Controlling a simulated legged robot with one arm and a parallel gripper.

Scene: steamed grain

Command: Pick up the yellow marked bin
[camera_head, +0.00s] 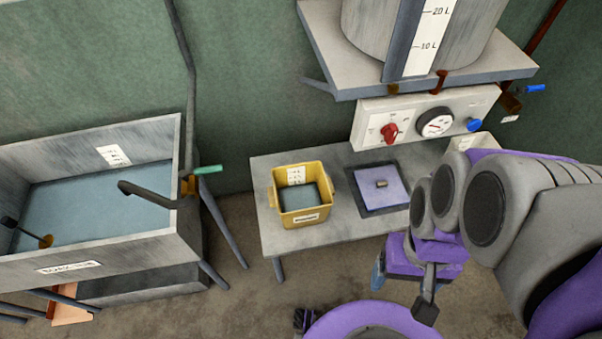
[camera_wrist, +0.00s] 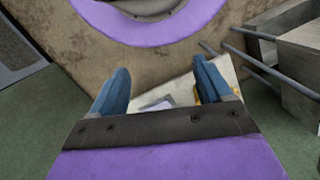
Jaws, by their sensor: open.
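The yellow bin (camera_head: 290,219) stands upright on the low grey bench, left of a purple-grey square panel. It has side handles, a label on its front and dark bluish contents. My gripper shows in the head view (camera_head: 379,274) in front of the bench, right of and apart from the bin, with one blue finger clearly visible. In the wrist view my gripper (camera_wrist: 161,86) has its two blue fingers spread wide with nothing held between them. A little yellow, probably the bin (camera_wrist: 232,85), shows behind the right finger there, mostly hidden.
The bench (camera_head: 334,224) has a square panel (camera_head: 366,197) with a small block on it. Above hangs a shelf (camera_head: 365,84) with a large vessel and a control box (camera_head: 370,117). A water trough (camera_head: 150,252) with a tap stands left.

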